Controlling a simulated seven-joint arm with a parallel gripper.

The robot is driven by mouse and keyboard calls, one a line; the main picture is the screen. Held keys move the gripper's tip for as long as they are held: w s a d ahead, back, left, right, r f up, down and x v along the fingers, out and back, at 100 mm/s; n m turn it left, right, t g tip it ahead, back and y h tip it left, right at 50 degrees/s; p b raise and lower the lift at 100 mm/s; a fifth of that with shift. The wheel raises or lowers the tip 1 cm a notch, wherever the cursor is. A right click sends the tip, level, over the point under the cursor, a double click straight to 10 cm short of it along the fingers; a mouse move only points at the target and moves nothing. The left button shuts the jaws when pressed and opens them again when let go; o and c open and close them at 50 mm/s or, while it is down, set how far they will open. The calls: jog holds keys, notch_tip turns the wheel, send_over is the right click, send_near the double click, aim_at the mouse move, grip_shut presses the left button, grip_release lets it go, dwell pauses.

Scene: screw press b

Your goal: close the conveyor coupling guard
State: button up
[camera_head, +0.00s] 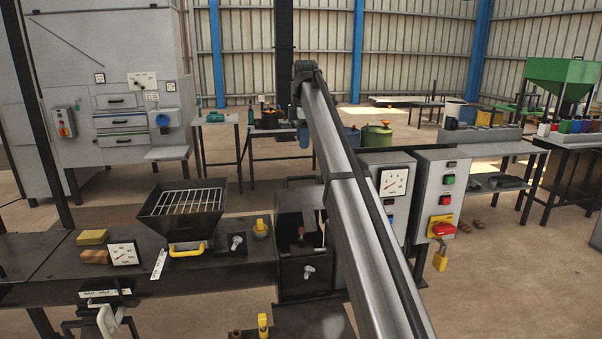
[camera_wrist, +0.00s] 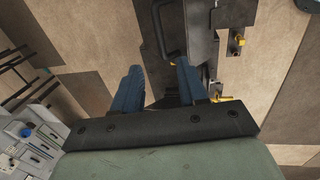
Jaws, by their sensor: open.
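The dark coupling guard (camera_head: 292,200) appears to stand raised at the back of an open dark box (camera_head: 295,277) in the middle of the head view. A bar handle (camera_head: 300,179) shows at its top. A long silver beam hides the box's right side. In the wrist view, my gripper (camera_wrist: 158,72) is open and empty, with two blue fingers spread. A dark bar handle (camera_wrist: 170,45) shows ahead, between the finger directions.
A dark hopper with a grate (camera_head: 185,203) and a yellow handle (camera_head: 188,249) stand left of the box. A yellow knob (camera_head: 261,228) is close beside it. Grey control boxes (camera_head: 437,190) stand to the right, with a yellow padlock (camera_head: 440,259) hanging below.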

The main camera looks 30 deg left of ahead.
aim_at(301, 177)
jog(key=f, duration=0.4)
jog(key=w+a+f, duration=0.1)
jog(key=f, duration=0.3)
jog(key=a+f, duration=0.1)
jog(key=f, duration=0.4)
jog(key=shift+w, duration=0.35)
jog(key=shift+d, duration=0.1)
jog(key=shift+c, duration=0.3)
grip_shut()
